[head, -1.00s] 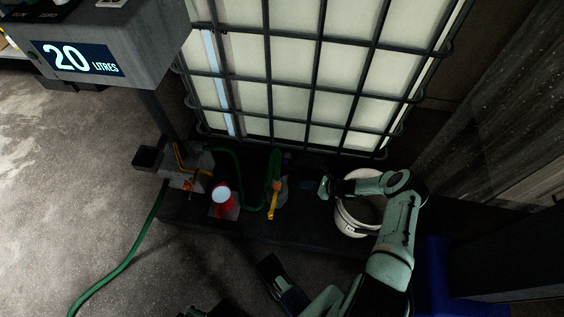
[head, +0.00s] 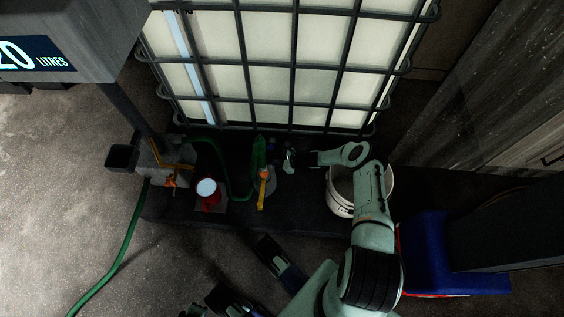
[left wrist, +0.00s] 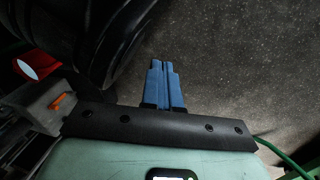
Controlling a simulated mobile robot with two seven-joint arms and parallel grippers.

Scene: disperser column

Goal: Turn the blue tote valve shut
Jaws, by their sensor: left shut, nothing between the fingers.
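The tote (head: 290,110) is a pale tank in a black cage at the back of the head view. A small dark blue part (head: 272,143), possibly the tote valve, shows dimly below its cage; its handle position cannot be made out. My right gripper (head: 288,161) is just right of and below this part, with the forearm stretched out from the right. It is too small and dark to tell its opening or any contact. My left gripper (left wrist: 163,82) shows blue fingers pressed together, empty, over bare floor in the left wrist view.
A green hose (head: 236,190) and a yellow-orange lever (head: 264,187) lie left of my right gripper. A red item with a white top (head: 207,187) stands further left. A white bucket (head: 335,205) is under my right arm. A blue bin (head: 432,250) stands right.

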